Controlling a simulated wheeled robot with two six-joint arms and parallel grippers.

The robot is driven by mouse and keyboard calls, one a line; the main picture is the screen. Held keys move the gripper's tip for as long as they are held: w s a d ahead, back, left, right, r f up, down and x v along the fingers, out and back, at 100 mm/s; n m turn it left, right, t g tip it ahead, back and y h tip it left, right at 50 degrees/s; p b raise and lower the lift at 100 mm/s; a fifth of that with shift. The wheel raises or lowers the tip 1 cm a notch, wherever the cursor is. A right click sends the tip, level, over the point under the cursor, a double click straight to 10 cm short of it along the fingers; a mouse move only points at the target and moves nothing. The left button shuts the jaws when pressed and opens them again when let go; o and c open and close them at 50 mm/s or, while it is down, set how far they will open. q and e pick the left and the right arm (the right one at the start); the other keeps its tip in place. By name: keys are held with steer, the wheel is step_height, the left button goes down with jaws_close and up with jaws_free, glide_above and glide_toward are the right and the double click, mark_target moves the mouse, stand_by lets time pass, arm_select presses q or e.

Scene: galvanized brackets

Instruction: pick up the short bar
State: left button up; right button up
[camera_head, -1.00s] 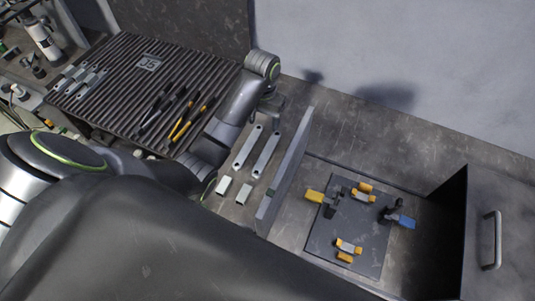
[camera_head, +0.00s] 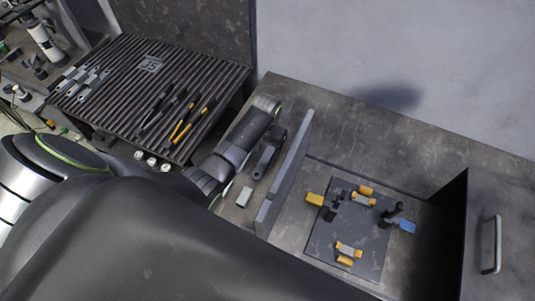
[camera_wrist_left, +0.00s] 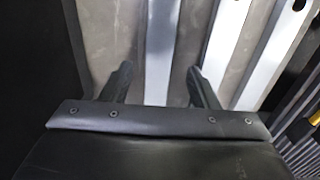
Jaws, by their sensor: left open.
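A small pale block (camera_head: 243,197) lies nearer to me. I cannot tell which piece is the short bar. My left gripper (camera_head: 277,143) is over this area, pointing down. In the left wrist view its fingers (camera_wrist_left: 158,68) are apart, with a light strip (camera_wrist_left: 161,30) showing between them. Two more light bars (camera_wrist_left: 232,35) (camera_wrist_left: 275,50) lie to the right there; the outer one has a hole at its end. My right gripper is not in view.
The upright grey plate (camera_head: 287,170) stands just right of the bars. Beyond it, a dark board (camera_head: 325,240) carries yellow and blue clamps. A ribbed mat (camera_head: 120,60) with tools is at the left. A wall closes the back.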

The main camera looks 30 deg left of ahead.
mark_target(267, 156)
arm_select(q)
steer(key=shift+f, duration=1.4)
steer(key=shift+c, duration=0.3)
jaws_close()
steer(key=shift+r, duration=0.1)
